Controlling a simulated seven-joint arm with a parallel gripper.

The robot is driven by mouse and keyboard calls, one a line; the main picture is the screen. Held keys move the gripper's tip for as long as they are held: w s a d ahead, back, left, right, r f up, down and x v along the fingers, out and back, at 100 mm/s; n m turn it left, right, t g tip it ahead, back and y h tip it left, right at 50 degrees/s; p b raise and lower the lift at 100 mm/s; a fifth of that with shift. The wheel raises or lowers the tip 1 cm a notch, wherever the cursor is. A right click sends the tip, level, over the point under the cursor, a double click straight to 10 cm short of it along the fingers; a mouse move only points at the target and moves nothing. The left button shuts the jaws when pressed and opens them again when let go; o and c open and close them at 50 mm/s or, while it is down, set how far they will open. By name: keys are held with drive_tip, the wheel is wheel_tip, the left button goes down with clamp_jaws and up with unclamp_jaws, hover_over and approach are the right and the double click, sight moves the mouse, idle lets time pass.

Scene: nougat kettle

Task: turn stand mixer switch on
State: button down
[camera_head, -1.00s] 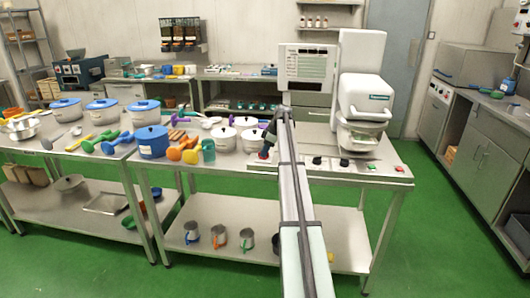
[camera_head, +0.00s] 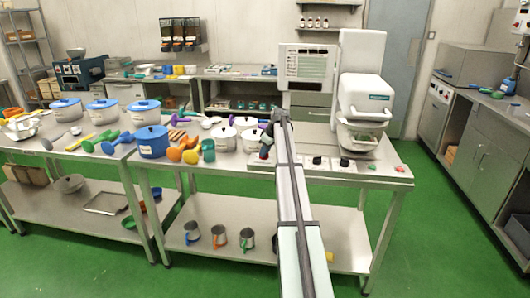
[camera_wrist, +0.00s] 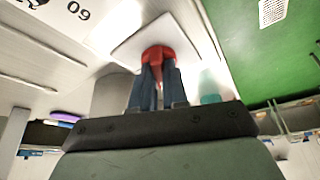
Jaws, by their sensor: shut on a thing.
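The white stand mixer (camera_head: 366,98) stands on the table at the right, with a bowl under its head. My gripper (camera_head: 265,152) is at the left end of the mixer's low control base, partly hidden by my arm. In the wrist view, my gripper's dark blue fingers (camera_wrist: 158,82) are shut on a red switch (camera_wrist: 157,54). The switch sits on a pale square plate; its lower part is hidden between the fingers. I cannot tell from these views whether the switch is on or off.
Dark knobs (camera_head: 317,160), a green button (camera_head: 372,167) and a red button (camera_head: 398,168) lie along the front of the base. White pots (camera_head: 226,138) and a blue pot (camera_head: 152,142) stand to the left. A tall panel (camera_head: 306,65) rises behind my arm.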

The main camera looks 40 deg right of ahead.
drive_tip(key=m, duration=0.2)
drive_tip(key=m+h, duration=0.1)
drive_tip(key=m, duration=0.1)
drive_tip(key=m+h, duration=0.1)
drive_tip(key=m, duration=0.1)
drive_tip(key=shift+s+a+f, duration=0.1)
drive_tip(key=shift+a, duration=0.15)
drive_tip(key=m+h, duration=0.1)
drive_tip(key=m, duration=0.2)
drive_tip(key=m+g+h, duration=0.1)
drive_tip(key=m, duration=0.2)
drive_tip(key=shift+a+m+h, duration=0.1)
drive_tip(key=shift+m+h, duration=0.2)
drive_tip(key=c, duration=1.1)
unclamp_jaws()
drive_tip(key=shift+c, duration=0.2)
drive_tip(key=v, duration=1.4)
drive_tip(key=shift+w, duration=0.3)
